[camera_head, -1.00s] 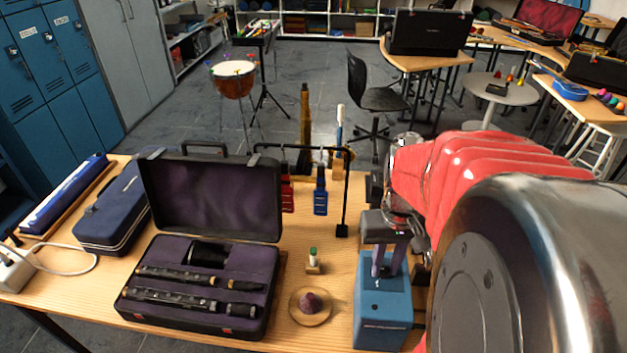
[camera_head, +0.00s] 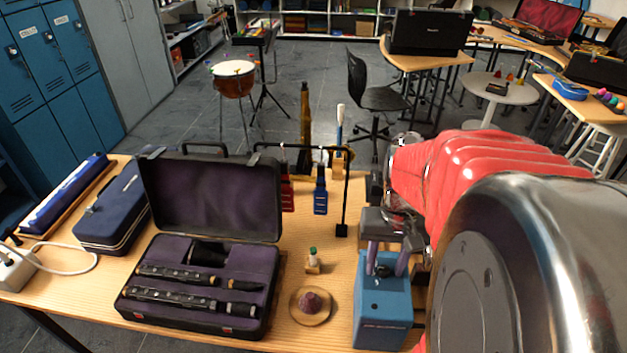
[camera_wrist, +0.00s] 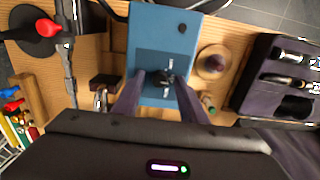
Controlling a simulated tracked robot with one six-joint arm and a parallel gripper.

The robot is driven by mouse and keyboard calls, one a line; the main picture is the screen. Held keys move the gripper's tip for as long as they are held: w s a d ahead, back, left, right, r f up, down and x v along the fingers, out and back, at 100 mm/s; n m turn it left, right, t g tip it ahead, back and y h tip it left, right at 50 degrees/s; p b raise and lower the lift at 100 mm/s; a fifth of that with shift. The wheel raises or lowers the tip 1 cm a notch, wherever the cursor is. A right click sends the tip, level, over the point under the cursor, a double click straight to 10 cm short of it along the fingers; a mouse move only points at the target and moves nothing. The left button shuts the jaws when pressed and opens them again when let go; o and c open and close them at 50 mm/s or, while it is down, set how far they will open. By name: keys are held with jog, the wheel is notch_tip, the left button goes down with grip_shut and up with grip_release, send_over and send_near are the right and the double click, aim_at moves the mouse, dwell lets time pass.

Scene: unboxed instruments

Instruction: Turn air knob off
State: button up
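The blue box (camera_head: 383,318) stands at the front right of the wooden table, and its top panel shows in the wrist view (camera_wrist: 178,28). A dark knob (camera_head: 383,271) sits on this panel, and it also shows in the wrist view (camera_wrist: 164,78). My gripper (camera_head: 385,266) is above the box with its two purple fingers apart. In the wrist view my gripper (camera_wrist: 162,86) has one fingertip on either side of the knob, with gaps between. Small white marks lie by the knob, too small to read.
An open black case (camera_head: 140,313) with dark wind instrument parts lies left. Between case and box are a round wooden disc (camera_head: 325,315) with a purple cone and a small green-topped piece (camera_head: 313,262). A black rack (camera_head: 346,190) with hanging coloured pieces stands behind.

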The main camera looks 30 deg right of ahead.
aim_at(384, 266)
jog(key=shift+r, duration=0.1)
notch_tip(384, 266, up, 14)
jog(key=shift+f, duration=0.2)
dwell(0.5)
jog(key=w+a+f+n+t, duration=0.2)
jog(key=a+n+t, duration=0.3)
jog(key=a, duration=1.4)
jog(key=shift+a+n+t, duration=0.2)
jog(key=shift+n+t, duration=0.1)
jog(key=shift+n, duration=0.6)
